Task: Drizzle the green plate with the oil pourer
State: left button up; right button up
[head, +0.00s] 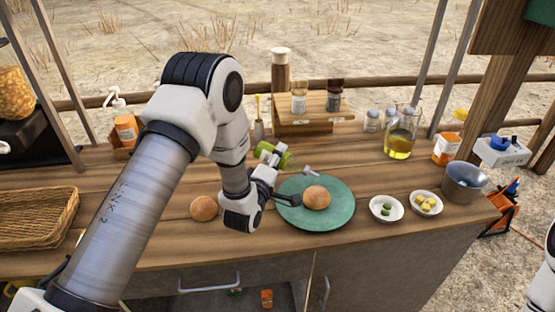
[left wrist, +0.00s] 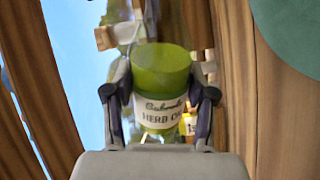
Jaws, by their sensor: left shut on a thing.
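The oil pourer is a green bottle (head: 270,153) lying tilted over, its metal spout pointing right above the back edge of the green plate. My left gripper (head: 281,182) is shut on it; the left wrist view shows the fingers on both sides of the labelled green bottle (left wrist: 160,72). The green plate (head: 339,211) lies flat on the wooden counter, with a round bun (head: 317,197) in its middle. The plate's edge also shows in the left wrist view (left wrist: 292,32). I cannot see any oil stream. My right gripper is out of view.
A second bun (head: 203,208) lies left of my gripper. Two small white bowls (head: 386,216) and a metal pot (head: 463,182) stand right of the plate. A spice rack (head: 305,125) and a glass oil jug (head: 399,147) stand behind. A wicker basket (head: 35,220) is far left.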

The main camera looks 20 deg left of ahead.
pick_arm(q)
jog(key=shift+s+a, duration=0.1)
jog(key=shift+a, duration=0.25)
jog(key=shift+s+d+b, duration=0.15)
jog(key=shift+d+b, duration=0.15)
jog(key=shift+d, duration=0.3)
jog(key=shift+w, duration=0.2)
jog(key=shift+w+d, duration=0.15)
jog(key=shift+w, duration=0.25)
jog(key=shift+s+a, duration=0.1)
jog(key=shift+a, duration=0.1)
jog(key=shift+s+a+b, duration=0.2)
jog(key=shift+b, duration=0.1)
